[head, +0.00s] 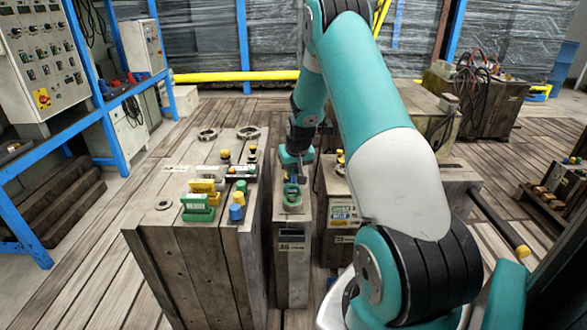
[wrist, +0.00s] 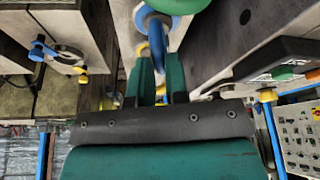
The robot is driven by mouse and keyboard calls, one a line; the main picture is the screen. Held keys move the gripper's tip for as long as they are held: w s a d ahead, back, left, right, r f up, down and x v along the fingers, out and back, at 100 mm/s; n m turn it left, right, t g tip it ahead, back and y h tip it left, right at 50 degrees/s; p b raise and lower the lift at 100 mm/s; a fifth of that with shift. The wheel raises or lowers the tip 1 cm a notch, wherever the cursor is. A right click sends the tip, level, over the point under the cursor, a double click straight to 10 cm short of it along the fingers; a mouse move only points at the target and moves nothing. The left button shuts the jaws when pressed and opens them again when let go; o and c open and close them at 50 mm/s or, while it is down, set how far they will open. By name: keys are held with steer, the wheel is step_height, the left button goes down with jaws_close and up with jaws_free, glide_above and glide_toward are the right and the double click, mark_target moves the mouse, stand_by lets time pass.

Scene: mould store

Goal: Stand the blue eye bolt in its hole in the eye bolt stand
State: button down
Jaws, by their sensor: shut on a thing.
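My gripper (head: 292,178) points down over the top of a narrow grey block in the head view. It is shut on the blue eye bolt, whose blue body (wrist: 157,42) shows between the two green fingers (wrist: 160,82) in the wrist view. A green ring (wrist: 178,4) lies just beyond the blue eye bolt there, cut off by the picture's edge. In the head view the green ring (head: 292,191) shows just below the fingers, and the blue bolt is hard to make out. I cannot identify the eye bolt stand or its hole for certain.
The narrow block (head: 291,262) stands between a wide block (head: 185,265) at left and another block (head: 340,240) at right, with narrow gaps. The wide block carries green and yellow boxes (head: 198,205), a blue-and-yellow piece (head: 237,208) and metal rings (head: 207,134).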

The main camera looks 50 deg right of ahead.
steer(key=c, duration=1.1)
jaws_free()
steer(key=shift+o, duration=0.2)
steer(key=p+v, duration=0.1)
steer(key=v, duration=1.6)
steer(key=shift+r, duration=0.15)
steer(key=s+a+r+n+y+p, duration=0.1)
steer(key=a+r+n+y+p, duration=0.15)
steer(key=a+r, duration=0.65)
steer(key=s+a+r+n+y+p, duration=0.1)
steer(key=a+r+n+p, duration=0.2)
steer(key=a, duration=1.3)
steer(key=s+a+r+n+g+y+p, duration=0.1)
steer(key=s+a+r+n+p, duration=0.1)
steer(key=s+a, duration=0.6)
steer(key=s+a+r+n+g+y+p, duration=0.2)
steer(key=s+a+r+n+p, duration=0.1)
steer(key=s+a, duration=0.6)
steer(key=s+r+n, duration=0.1)
steer(key=s+n, duration=0.1)
steer(key=shift+n+g+p, duration=0.3)
steer(key=shift+n, duration=0.05)
